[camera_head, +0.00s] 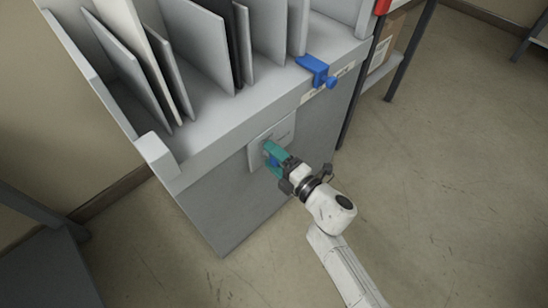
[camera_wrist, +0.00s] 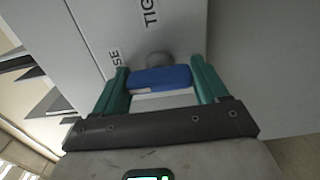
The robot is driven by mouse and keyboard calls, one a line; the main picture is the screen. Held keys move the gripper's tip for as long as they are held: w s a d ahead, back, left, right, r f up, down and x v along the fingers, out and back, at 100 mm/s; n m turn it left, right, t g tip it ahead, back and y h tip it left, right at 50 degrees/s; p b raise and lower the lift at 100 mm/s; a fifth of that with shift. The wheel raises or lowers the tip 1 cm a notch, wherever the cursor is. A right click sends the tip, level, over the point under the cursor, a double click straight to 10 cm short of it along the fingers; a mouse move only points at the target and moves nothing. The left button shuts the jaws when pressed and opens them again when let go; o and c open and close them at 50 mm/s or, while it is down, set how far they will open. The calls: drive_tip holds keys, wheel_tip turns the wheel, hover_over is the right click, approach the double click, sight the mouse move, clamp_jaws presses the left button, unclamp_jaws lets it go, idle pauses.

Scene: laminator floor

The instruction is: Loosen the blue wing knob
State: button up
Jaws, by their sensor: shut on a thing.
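The blue wing knob (camera_wrist: 161,79) sits on a grey stem in front of a pale plate with dark lettering, in the wrist view. My gripper (camera_wrist: 160,84) has its two green fingers shut on the knob, one on each side. In the head view my gripper (camera_head: 271,154) is at the light plate (camera_head: 256,152) on the front of the grey cabinet. There the fingers hide most of the knob, and only a little blue shows. Part of the lettering is hidden in the wrist view.
The grey cabinet (camera_head: 222,205) holds several upright panels (camera_head: 205,35) in its open top. A blue clamp (camera_head: 316,70) with a round knob sits on its upper front edge, right of my gripper. A shelf with a cardboard box (camera_head: 381,52) stands behind.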

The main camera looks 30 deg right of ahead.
drive_tip(key=shift+f, duration=0.1)
drive_tip(key=o, duration=1)
drive_tip(key=shift+c, duration=0.2)
drive_tip(key=p+v, duration=0.1)
drive_tip(key=v, duration=1)
drive_tip(key=shift+p, duration=0.4)
drive_tip(key=shift+w, duration=0.1)
